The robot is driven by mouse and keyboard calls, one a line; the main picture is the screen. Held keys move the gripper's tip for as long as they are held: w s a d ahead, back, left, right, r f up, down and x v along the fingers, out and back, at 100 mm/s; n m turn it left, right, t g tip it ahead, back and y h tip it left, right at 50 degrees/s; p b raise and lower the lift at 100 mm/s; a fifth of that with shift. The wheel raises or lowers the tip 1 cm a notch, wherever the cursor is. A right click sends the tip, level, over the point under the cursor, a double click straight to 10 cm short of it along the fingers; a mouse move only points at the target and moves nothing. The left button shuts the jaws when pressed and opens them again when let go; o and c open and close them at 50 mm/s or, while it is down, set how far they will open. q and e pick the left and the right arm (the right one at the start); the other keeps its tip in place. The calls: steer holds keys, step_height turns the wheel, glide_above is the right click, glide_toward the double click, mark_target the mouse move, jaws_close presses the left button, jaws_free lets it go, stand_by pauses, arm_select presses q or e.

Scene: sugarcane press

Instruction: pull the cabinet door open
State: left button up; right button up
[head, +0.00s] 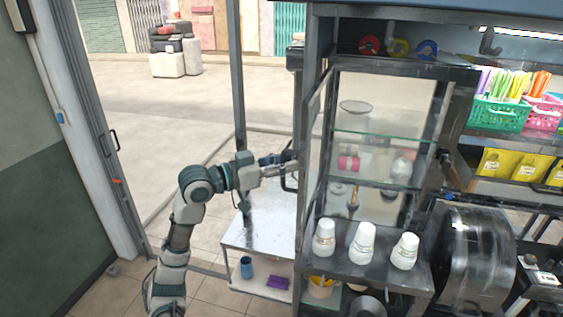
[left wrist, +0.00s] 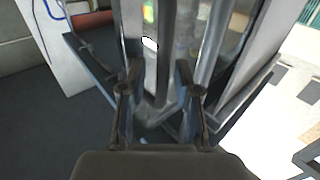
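The cabinet (head: 375,70) has a dark frame and glass shelves and stands right of centre in the head view. Its narrow glazed door (head: 312,135) shows edge-on at the cabinet's left side. A dark handle (head: 288,181) sticks out at that side. My left gripper (head: 290,160) is right at the handle, reaching in from the left. In the left wrist view, its two fingers (left wrist: 158,90) stand apart, with a grey metal bar (left wrist: 165,50) seen between and beyond them. Contact with the bar cannot be told. My right gripper is not in view.
White cups (head: 362,243) stand on the ledge at the cabinet's front. A low metal table (head: 262,232) with a blue cup (head: 246,267) underneath is below my left arm. Baskets (head: 497,115) hang at the right. The floor left of the table is clear.

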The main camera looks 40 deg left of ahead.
arm_select(q)
steer(key=shift+d+r, duration=0.1)
steer(key=shift+d, duration=0.3)
steer(key=d+v, duration=0.1)
steer(key=v, duration=1)
steer(key=shift+s+d+r, duration=0.15)
steer(key=shift+s+d, duration=0.1)
steer(key=shift+s, duration=0.2)
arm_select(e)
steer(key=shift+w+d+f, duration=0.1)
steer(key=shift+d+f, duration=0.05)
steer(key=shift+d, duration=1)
